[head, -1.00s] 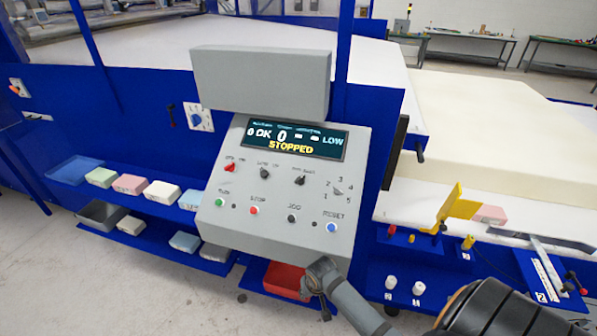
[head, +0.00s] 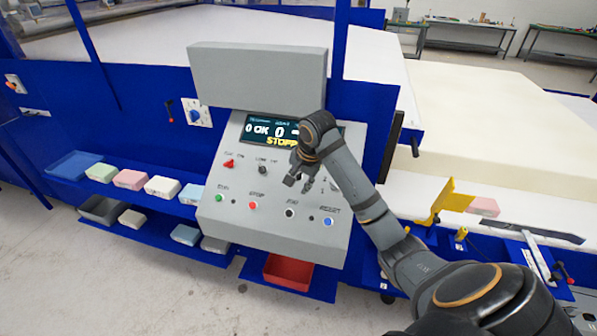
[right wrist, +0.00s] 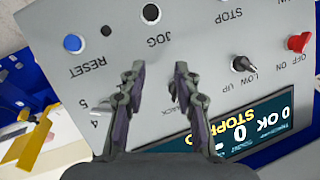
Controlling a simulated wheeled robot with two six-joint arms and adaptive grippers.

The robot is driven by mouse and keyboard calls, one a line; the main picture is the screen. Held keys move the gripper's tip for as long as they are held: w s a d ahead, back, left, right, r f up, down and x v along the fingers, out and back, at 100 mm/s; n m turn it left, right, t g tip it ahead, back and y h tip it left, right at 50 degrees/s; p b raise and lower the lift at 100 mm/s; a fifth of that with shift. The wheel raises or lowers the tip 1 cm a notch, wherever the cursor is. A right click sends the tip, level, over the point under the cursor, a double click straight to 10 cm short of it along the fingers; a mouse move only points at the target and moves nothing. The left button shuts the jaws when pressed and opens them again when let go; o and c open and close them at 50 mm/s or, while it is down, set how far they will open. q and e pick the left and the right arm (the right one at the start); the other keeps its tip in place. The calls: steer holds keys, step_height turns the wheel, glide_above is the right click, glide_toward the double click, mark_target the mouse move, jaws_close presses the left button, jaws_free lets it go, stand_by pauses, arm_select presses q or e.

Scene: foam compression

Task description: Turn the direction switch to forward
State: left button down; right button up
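The grey control panel (head: 272,216) carries a row of knobs and a row of buttons. My right gripper (head: 299,184) is over the right part of the knob row, fingers pointing down to the panel. In the right wrist view my right gripper (right wrist: 158,75) is open, its two fingers apart with bare panel showing between the tips. My left gripper is out of view.
A red knob (head: 229,163) and a black low/up knob (head: 262,170) are left of my gripper. Below are the red stop (head: 253,205), black jog (head: 290,213) and blue reset (head: 328,221) buttons. The display (head: 262,129) is partly covered by my arm.

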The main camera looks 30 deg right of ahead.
mark_target(299, 174)
steer(key=w+d+r+m, duration=0.2)
steer(key=d+r+m, duration=0.2)
steer(key=r, duration=0.4)
steer(key=p+x, duration=0.1)
steer(key=x, duration=0.2)
steer(key=p+x, duration=0.1)
steer(key=x, duration=0.5)
steer(key=shift+w+a+f+p, duration=0.25)
steer(key=shift+w+p, duration=0.05)
steer(key=shift+p, duration=0.1)
steer(key=shift+w+f, duration=0.1)
steer(key=shift+f, duration=0.2)
jaws_close()
